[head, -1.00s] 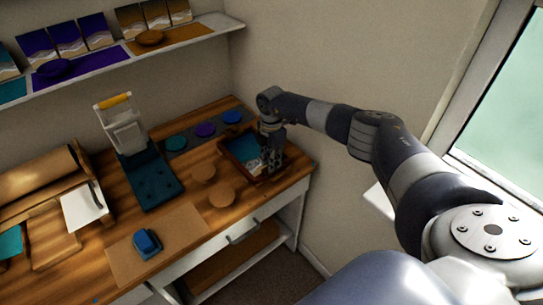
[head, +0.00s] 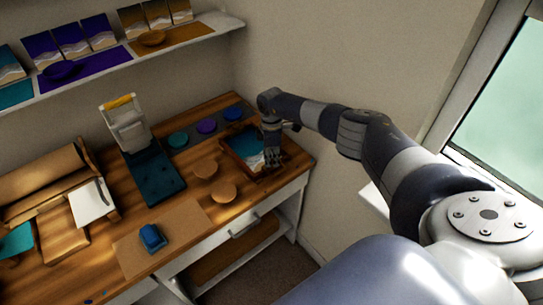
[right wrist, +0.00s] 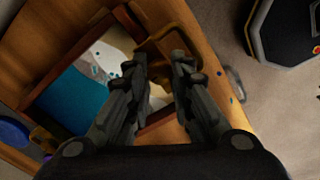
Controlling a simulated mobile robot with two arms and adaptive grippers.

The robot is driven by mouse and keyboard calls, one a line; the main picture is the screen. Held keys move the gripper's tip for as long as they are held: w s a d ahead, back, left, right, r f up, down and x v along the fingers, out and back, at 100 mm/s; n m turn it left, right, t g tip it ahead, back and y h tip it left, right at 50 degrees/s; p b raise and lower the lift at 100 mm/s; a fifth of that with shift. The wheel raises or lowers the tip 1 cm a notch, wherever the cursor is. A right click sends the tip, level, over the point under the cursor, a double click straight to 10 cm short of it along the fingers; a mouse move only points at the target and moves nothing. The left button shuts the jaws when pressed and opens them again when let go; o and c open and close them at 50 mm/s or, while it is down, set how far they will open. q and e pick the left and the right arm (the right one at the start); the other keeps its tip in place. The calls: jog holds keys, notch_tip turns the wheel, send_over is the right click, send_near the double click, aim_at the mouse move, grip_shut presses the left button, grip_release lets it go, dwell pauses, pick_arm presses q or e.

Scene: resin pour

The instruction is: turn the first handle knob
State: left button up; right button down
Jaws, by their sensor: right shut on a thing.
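A framed tray (head: 232,161) with a blue and white inside lies at the right end of the wooden bench. In the right wrist view, the tray (right wrist: 52,68) has a dark frame and a brown wooden piece (right wrist: 178,22), apparently its handle knob, at one edge. My right gripper (head: 272,162) points down at the tray's right side. In the right wrist view its fingertips (right wrist: 159,68) are at the brown piece, shut on it with a gap between the fingers. The fingers hide part of it. My left gripper is not in view.
Two round wooden discs (head: 223,192) lie left of the tray. Behind are coloured discs (head: 206,126) on a grey strip. A teal board with a white stand (head: 127,126) and a blue block (head: 152,238) are further left. The wall is close behind my arm.

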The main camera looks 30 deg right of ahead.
jog(key=c, duration=1.4)
grip_release()
jog(key=shift+o, duration=0.2)
notch_tip(320, 180, up, 12)
